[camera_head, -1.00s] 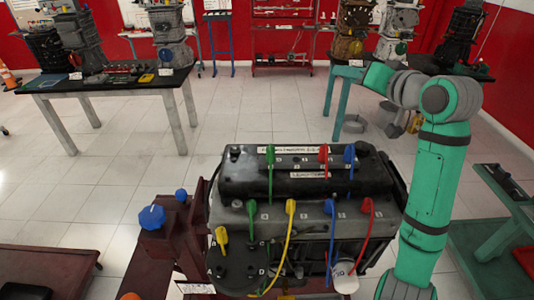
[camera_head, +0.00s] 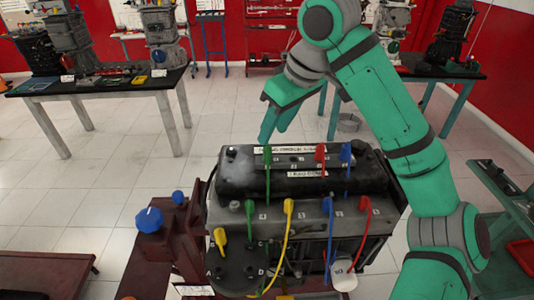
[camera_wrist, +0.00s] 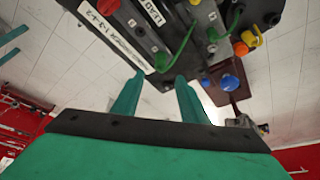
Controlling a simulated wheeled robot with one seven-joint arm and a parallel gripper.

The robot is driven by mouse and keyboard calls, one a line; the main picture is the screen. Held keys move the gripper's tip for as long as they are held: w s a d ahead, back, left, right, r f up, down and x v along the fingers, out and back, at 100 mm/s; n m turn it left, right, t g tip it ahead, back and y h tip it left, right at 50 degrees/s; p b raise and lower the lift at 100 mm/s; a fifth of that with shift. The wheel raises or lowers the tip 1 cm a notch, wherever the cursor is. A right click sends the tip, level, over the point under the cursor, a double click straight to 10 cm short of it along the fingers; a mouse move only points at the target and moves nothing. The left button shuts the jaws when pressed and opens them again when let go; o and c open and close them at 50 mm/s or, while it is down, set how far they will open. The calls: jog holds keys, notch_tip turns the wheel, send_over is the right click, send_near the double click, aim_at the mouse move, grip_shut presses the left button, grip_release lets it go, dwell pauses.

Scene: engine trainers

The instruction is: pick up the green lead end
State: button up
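The engine block (camera_head: 300,180) carries colored leads. One green lead end (camera_head: 267,154) stands at the left of the dark top cover, and its cable runs down toward the front. A second green lead end (camera_head: 250,208) sits lower, on the grey ledge. My gripper (camera_head: 272,133) hangs above and just behind the upper green end, pointing down, apart from it. In the wrist view my gripper (camera_wrist: 158,82) has its two fingers spread with nothing between them. A green end (camera_wrist: 162,62) shows just beyond the fingertips, and another green end (camera_wrist: 213,33) lies farther right.
Red (camera_head: 320,152) and blue (camera_head: 346,152) lead ends stand right of the upper green one. Yellow (camera_head: 289,207), blue (camera_head: 327,206) and red (camera_head: 365,204) ends line the ledge. A blue knob (camera_head: 149,219) sticks out at left.

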aim_at(268, 147)
jog(key=shift+d+x, duration=0.1)
jog(key=shift+x, duration=1.8)
jog(key=shift+d+x, duration=0.15)
jog(key=shift+x, duration=1.7)
jog(key=shift+s+f, duration=0.1)
grip_shut()
